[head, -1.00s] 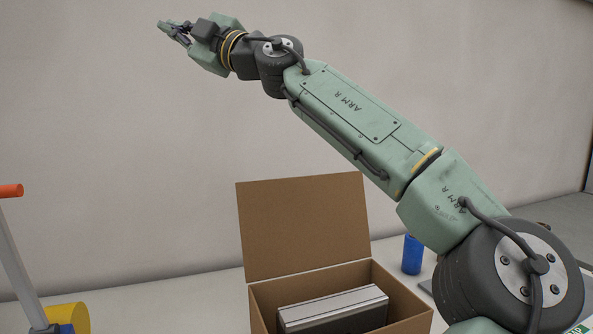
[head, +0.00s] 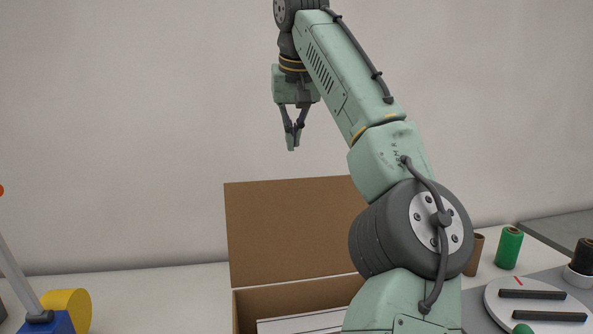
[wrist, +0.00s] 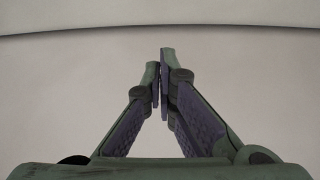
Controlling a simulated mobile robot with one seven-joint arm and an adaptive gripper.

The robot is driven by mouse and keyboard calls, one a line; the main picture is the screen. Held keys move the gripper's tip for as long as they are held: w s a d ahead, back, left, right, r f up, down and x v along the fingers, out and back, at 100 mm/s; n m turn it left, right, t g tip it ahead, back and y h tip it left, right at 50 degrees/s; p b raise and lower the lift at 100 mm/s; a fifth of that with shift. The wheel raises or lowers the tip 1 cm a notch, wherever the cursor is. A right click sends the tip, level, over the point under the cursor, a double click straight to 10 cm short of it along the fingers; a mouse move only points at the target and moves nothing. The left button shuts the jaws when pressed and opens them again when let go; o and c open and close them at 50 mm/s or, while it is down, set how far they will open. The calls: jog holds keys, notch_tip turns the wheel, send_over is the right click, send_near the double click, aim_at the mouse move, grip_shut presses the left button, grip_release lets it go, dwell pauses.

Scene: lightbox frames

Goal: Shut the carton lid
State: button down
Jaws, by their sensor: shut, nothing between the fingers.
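The brown carton (head: 262,303) stands on the table in the lower middle of the head view. Its lid (head: 285,222) is up, standing nearly upright at the back. A pale, flat box-like thing (head: 300,322) lies inside the carton. My arm hides the carton's right side and part of the lid. My gripper (head: 292,147) points down, above the top edge of the lid in the picture and apart from it. Its fingers are shut and empty. In the wrist view the closed fingertips (wrist: 162,57) show against a pale surface, with no carton in sight.
A yellow cylinder (head: 68,308) and a blue block (head: 50,324) with a grey rod stand at the left. At the right are a green spool (head: 508,248), a brown cylinder (head: 474,255), and a white round plate (head: 500,309) with dark bars.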

jog(key=s+a+f+x, duration=0.1)
jog(key=s+x, duration=0.1)
jog(key=x, duration=0.8)
jog(key=s, duration=0.1)
jog(key=s+r, duration=0.1)
jog(key=s+d, duration=0.1)
jog(key=shift+s+d+r+g, duration=0.1)
jog(key=shift+s+r+g, duration=0.15)
jog(key=shift+g, duration=0.05)
